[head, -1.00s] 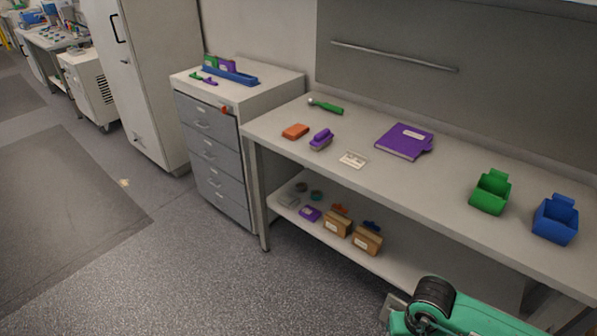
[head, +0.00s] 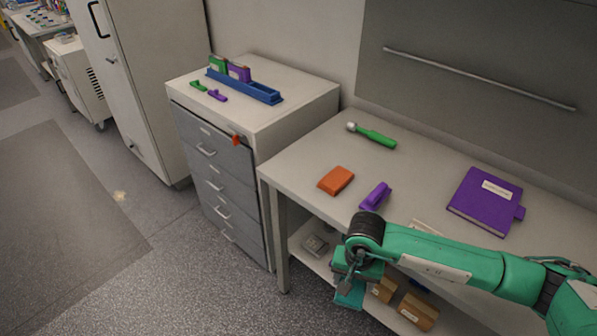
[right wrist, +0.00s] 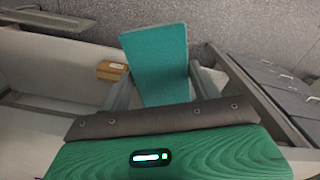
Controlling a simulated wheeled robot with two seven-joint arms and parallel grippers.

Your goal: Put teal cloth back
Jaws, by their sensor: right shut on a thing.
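A teal cloth (head: 350,295) hangs at the end of my right arm in the head view, in front of the bench's lower shelf. It also shows in the right wrist view (right wrist: 158,62) as a flat teal piece between the fingers. My right gripper (head: 352,280) is shut on the cloth; in the right wrist view its two grey fingers (right wrist: 158,88) stand on either side of it. My left gripper is not in view.
The bench (head: 315,150) holds an orange block (head: 336,180), a purple tool (head: 376,196), a green-handled tool (head: 372,136) and a purple binder (head: 486,202). Cardboard boxes (head: 418,311) sit on the lower shelf. A drawer cabinet (head: 215,160) stands left of the bench, carrying a blue rack (head: 245,87).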

